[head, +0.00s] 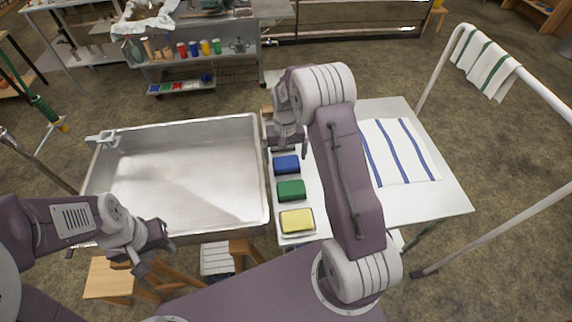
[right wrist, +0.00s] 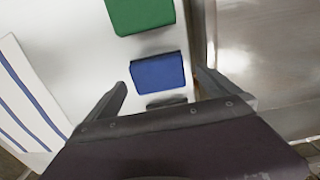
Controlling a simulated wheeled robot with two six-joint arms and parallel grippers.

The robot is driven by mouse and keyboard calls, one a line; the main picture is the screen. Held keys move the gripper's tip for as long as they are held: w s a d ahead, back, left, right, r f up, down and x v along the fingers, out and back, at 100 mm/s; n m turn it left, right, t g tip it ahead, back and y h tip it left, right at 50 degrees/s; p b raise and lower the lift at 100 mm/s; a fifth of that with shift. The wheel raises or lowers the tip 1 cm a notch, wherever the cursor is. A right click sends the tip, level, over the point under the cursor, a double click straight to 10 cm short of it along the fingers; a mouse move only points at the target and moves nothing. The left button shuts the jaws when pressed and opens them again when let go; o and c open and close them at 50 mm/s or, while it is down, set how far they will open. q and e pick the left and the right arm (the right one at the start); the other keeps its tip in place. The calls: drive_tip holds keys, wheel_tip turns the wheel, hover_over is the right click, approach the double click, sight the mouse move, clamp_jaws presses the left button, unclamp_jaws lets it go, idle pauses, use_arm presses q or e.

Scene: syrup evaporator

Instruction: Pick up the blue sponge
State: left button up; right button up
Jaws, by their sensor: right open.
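The blue sponge (head: 286,164) lies on the white table beside the metal pan, behind a green sponge (head: 291,190) and a yellow sponge (head: 297,220) in the head view. In the right wrist view the blue sponge (right wrist: 158,73) shows just ahead of and between the finger tips. My right gripper (right wrist: 160,85) is open and empty; in the head view it hangs above the table by the blue sponge, partly behind my arm. My left gripper (head: 150,250) is over the near edge of the pan, and its jaws are unclear.
The wide metal pan (head: 185,120) stands just left of the sponges. A striped cloth (head: 400,150) lies on the white table (head: 440,195) at right. A dark piece (right wrist: 166,101) sits beside the blue sponge. A white rail frame (head: 500,245) stands further right.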

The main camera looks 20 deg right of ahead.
sight(286, 161)
drive_tip(key=f, duration=0.5)
drive_tip(key=shift+w+d, duration=0.25)
drive_tip(key=shift+d, duration=0.05)
drive_tip(key=shift+r, duration=0.1)
drive_tip(key=c, duration=1.2)
drive_tip(key=shift+o, duration=0.2)
drive_tip(key=shift+r, duration=0.15)
drive_tip(key=shift+r, duration=0.3)
drive_tip(key=r, duration=0.2)
drive_tip(key=s+r, duration=0.1)
drive_tip(key=r, duration=0.1)
drive_tip(key=shift+a, duration=0.35)
drive_tip(key=s+a+r, duration=0.5)
drive_tip(key=s+r, duration=0.1)
drive_tip(key=s, duration=0.3)
drive_tip(key=shift+a+b, duration=0.3)
drive_tip(key=shift+b, duration=0.05)
